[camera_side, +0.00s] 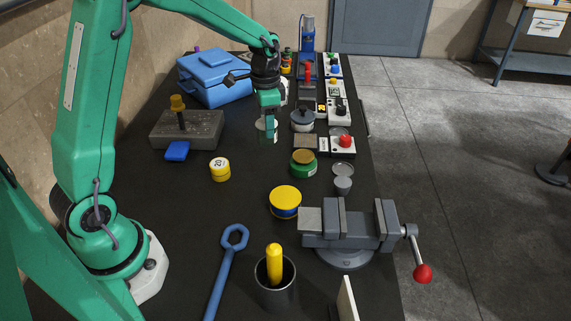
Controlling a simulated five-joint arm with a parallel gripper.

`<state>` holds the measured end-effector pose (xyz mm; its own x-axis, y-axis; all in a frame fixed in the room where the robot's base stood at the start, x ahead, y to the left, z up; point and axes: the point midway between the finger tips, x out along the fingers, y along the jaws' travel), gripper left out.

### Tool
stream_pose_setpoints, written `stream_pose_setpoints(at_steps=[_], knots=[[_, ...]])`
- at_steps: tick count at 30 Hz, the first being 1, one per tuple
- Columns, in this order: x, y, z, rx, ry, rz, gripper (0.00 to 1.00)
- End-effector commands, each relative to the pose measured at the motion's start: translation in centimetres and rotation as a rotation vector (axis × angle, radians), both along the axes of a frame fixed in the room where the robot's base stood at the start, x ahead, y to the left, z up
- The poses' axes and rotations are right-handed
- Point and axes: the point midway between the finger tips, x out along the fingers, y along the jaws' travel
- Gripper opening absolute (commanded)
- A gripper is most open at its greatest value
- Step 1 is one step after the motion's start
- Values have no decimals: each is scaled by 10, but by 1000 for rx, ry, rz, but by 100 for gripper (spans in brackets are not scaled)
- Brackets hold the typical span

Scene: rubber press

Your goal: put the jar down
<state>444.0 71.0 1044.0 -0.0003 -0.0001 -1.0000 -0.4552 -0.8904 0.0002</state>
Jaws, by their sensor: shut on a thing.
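My gripper (268,125) points down over the far middle of the black bench. It is shut on a small pale jar (261,124), which shows partly around the green fingers. The fingers hide much of the jar. I cannot tell whether its base touches the bench or hangs just above it.
A blue toolbox (213,80) and a grey block (186,131) stand to the left. A grey lidded pot (303,121) and a green jar (303,166) stand to the right. A yellow-lidded tin (285,198) and a vise (345,230) are nearer. Bench below the gripper is clear.

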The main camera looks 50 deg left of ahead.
Motion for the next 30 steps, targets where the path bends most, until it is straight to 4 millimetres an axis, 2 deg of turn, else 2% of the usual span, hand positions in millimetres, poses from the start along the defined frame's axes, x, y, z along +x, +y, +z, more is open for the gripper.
stream_pose_setpoints(at_steps=[4,10,20,30], knots=[[7,24,-15,0,1,3,0],[13,42,-26,0,-1,1,0],[14,45,-31,0,0,-1,0],[14,45,-65,0,0,0,0]])
